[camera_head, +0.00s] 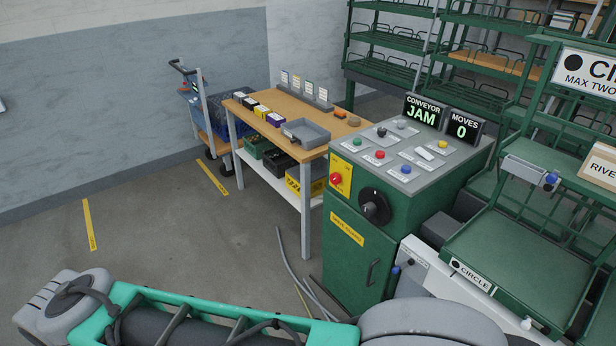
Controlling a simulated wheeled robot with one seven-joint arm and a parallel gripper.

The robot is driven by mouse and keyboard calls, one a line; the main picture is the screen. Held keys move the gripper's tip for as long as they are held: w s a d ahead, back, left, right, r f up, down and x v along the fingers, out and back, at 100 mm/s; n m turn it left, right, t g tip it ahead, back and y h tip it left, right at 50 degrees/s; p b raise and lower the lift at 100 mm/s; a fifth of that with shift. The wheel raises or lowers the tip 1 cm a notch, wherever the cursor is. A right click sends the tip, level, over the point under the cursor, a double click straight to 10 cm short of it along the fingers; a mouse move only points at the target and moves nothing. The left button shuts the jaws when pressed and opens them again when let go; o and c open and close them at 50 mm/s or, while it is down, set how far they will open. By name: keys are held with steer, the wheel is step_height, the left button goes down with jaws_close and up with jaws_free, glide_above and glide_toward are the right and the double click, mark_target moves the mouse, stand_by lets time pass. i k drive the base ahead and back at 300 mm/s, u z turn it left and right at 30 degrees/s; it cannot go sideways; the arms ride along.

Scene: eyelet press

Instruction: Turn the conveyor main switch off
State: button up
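A green control cabinet (345,262) stands right of centre with a grey sloped panel on top. A large black rotary switch (375,207) sits on its front face; it looks like the main switch, but I cannot read its label or its setting. A red mushroom button (336,179) on a yellow plate is to its left. A display (421,111) behind the panel reads "CONVEYOR JAM"; another (462,127) reads "MOVES 0". My arm crosses the bottom of the picture, in front of the cabinet. My gripper is not in view.
Small coloured buttons and a white lever (423,153) are on the panel. A wooden bench (262,128) with trays stands left of the cabinet, a trolley (203,110) beyond it. Green racks (520,245) crowd the right. Cables (290,265) lie by the cabinet. Floor at left is clear.

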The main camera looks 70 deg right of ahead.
mark_target(335, 178)
steer(key=z, duration=0.65)
steer(key=i, duration=1.35)
steer(key=z, duration=0.8)
